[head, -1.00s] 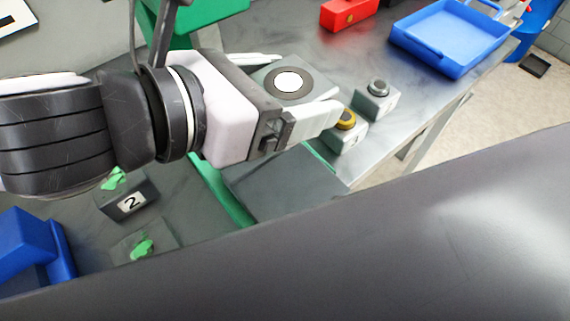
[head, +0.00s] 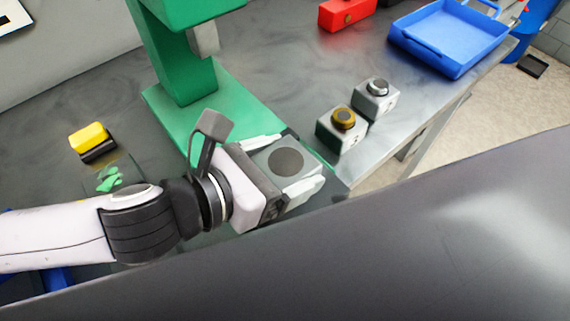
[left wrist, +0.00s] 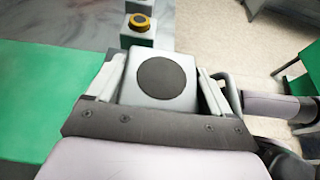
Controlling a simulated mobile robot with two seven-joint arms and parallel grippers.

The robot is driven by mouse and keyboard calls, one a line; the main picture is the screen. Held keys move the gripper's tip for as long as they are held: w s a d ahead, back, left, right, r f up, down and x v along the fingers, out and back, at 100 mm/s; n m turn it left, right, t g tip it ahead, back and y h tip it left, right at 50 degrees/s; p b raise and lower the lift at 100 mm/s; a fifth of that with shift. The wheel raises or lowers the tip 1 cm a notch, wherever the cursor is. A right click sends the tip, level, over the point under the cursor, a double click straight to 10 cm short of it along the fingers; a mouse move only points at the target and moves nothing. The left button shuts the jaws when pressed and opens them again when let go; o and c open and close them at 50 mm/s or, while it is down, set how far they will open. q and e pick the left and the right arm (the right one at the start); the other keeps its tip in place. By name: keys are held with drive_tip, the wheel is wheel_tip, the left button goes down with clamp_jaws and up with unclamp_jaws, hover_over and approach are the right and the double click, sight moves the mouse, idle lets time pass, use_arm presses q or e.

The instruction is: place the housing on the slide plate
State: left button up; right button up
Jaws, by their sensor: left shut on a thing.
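The housing is a light grey block with a dark round disc on top (head: 288,160). It is held level between the white fingers of my left gripper (head: 296,164), which is shut on it. In the left wrist view the housing (left wrist: 165,78) sits between both fingers of the gripper (left wrist: 158,75). It is over the near right end of the green press base (head: 190,115), where the grey slide plate lay in the earlier view. The plate is now mostly hidden under the gripper and housing, and I cannot tell whether the housing touches it. My right gripper is not in view.
Two grey blocks stand right of the base, one with a yellow-ringed button (head: 342,126), one with a grey button (head: 376,98). A blue tray (head: 450,40) and a red box (head: 345,14) are at the back. A yellow-and-black block (head: 90,140) is at left.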

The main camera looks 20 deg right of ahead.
use_arm(q)
drive_tip(key=shift+f, duration=0.25)
drive_tip(key=o, duration=1.5)
drive_tip(key=shift+f, duration=0.25)
drive_tip(key=shift+r, duration=0.2)
drive_tip(key=shift+b+v, duration=0.35)
drive_tip(key=shift+v, duration=3.4)
drive_tip(key=shift+s+f, duration=0.1)
drive_tip(key=shift+s, duration=0.05)
